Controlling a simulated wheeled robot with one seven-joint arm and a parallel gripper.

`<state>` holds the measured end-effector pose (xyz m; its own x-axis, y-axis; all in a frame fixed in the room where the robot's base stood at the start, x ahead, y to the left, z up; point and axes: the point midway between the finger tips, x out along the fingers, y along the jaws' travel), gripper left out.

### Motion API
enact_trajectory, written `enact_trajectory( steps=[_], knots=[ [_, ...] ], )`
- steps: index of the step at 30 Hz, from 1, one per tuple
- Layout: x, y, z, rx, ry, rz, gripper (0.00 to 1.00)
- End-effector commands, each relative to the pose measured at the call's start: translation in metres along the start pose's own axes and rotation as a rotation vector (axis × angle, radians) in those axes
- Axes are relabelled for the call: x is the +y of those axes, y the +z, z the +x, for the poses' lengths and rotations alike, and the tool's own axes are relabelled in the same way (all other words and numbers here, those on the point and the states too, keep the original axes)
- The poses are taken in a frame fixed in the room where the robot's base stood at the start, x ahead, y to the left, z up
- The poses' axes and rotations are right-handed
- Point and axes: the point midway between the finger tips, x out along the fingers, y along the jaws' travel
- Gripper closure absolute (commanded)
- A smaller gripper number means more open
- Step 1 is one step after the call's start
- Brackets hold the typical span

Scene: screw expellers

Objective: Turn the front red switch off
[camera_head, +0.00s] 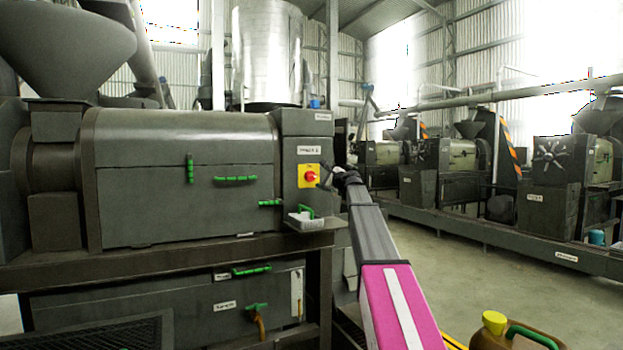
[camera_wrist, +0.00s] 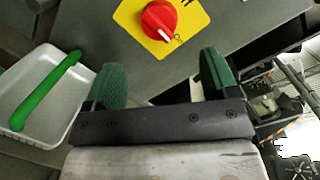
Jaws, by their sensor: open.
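The red rotary switch (camera_head: 310,175) sits on a yellow plate on the front end panel of the near grey machine. In the head view my gripper (camera_head: 330,174) is at the right of the switch, small and dark.
Green handles (camera_head: 235,179) line the machine. A brown can with a yellow cap (camera_head: 515,335) stands at the lower right.

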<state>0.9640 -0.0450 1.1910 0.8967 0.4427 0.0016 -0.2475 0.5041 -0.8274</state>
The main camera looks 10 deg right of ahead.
Motion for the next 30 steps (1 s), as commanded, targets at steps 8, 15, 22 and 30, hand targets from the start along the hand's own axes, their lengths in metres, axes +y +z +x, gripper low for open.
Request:
enact_trajectory(
  steps=[8, 15, 22, 30],
  knots=[
    [-0.001, 0.0, 0.048, -0.001, 0.002, -0.002, 0.2],
    [-0.001, -0.001, 0.085, 0.0, 0.002, -0.002, 0.2],
    [0.001, 0.0, 0.095, 0.0, 0.002, -0.003, 0.2],
    [0.001, 0.0, 0.094, 0.0, 0.001, -0.003, 0.52]
  ],
)
